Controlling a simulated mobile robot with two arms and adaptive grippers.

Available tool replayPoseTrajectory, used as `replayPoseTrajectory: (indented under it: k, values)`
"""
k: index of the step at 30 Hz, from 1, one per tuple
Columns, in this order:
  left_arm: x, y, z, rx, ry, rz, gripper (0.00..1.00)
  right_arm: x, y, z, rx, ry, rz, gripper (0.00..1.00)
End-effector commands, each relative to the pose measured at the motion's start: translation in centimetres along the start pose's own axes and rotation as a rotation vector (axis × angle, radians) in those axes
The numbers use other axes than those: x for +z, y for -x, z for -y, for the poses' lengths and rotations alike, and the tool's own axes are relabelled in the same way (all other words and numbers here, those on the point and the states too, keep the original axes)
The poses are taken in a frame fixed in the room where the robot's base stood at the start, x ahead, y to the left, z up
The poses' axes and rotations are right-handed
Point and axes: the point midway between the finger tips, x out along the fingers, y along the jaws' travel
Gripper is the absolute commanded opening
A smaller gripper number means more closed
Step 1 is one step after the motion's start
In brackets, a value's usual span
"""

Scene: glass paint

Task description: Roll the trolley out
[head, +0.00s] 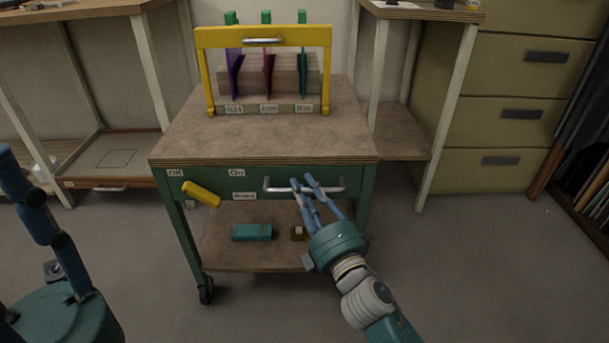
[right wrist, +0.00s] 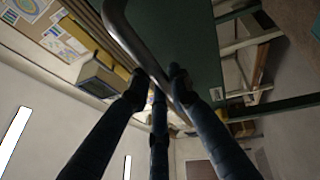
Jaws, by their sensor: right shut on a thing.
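The trolley (head: 210,145) has a brown top, a green frame, a lower shelf and a dark caster at its front left. A silver handle bar (head: 275,189) runs across its front and also shows in the right wrist view (right wrist: 120,28). My right gripper (head: 310,184) is shut on the bar, right of its middle; its blue fingers also show in the wrist view (right wrist: 157,88). A yellow lever (head: 201,194) sits tilted on the front panel, below the "Off" label and left of the "Brake" label.
A yellow frame (head: 262,37) with several coloured glass pieces stands on the trolley top. A green block (head: 252,232) lies on the lower shelf. Workbenches flank the trolley closely, with drawers (head: 513,115) at right. The floor (head: 250,310) before the trolley is clear.

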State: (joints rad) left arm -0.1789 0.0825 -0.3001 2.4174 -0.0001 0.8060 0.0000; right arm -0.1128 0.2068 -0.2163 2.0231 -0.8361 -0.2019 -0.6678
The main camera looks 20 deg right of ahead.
Motion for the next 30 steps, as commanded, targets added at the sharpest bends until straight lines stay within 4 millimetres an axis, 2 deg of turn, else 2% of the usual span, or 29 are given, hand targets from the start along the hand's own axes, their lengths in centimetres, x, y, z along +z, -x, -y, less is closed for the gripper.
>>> replayPoseTrajectory:
  k: [3, 9, 23, 24, 26, 27, 30]
  values:
    - [0.1, 0.0, 0.0, 0.000, 0.001, 0.006, 0.40, -0.3, 1.2, 0.1, -0.007, 0.002, 0.005, 0.00]
    - [0.2, 0.2, 0.0, -0.001, 0.002, 0.016, 0.40, -0.7, 2.2, -0.2, -0.006, 0.002, 0.005, 0.00]
    - [0.2, 0.3, 0.0, -0.002, 0.002, 0.019, 0.40, -0.8, 2.4, -0.2, -0.006, 0.003, 0.004, 0.00]
    - [0.2, 0.3, 0.0, -0.002, 0.002, 0.019, 0.40, -0.8, 2.4, -0.2, -0.006, 0.003, 0.004, 0.23]
    - [0.2, 0.3, 0.0, -0.002, 0.002, 0.017, 0.40, -0.8, 2.4, -0.2, -0.006, 0.003, 0.004, 0.35]
    - [0.2, 0.3, 0.0, -0.001, 0.002, 0.017, 0.40, -0.8, 2.4, -0.2, -0.005, 0.003, 0.004, 0.38]
    - [0.2, 0.2, 0.0, -0.001, 0.001, 0.015, 0.40, -0.9, 2.4, -0.3, -0.004, 0.002, 0.003, 0.38]
